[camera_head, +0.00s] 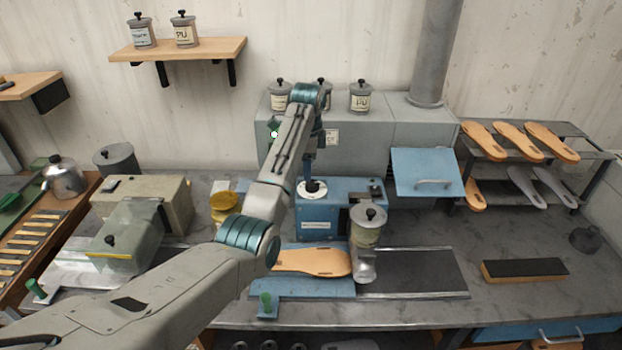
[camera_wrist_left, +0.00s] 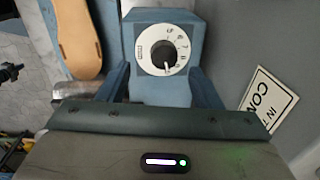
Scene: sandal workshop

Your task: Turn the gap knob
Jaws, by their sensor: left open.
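The gap knob (camera_head: 312,186) is a black knob on a white dial on top of a blue machine (camera_head: 343,205). In the left wrist view the knob (camera_wrist_left: 165,53) sits in the middle of its white numbered dial (camera_wrist_left: 147,64). My left gripper (camera_head: 311,172) points down just above the knob in the head view. Its jaws are open, and I see no contact with the knob. My right gripper is not in view.
A tan insole (camera_head: 315,262) lies in front of the blue machine, beside a grey pot (camera_head: 368,228). A grey cabinet (camera_head: 375,150) with lidded jars stands behind. A rack (camera_head: 575,135) of insoles and a black-topped block (camera_head: 525,268) are at the right.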

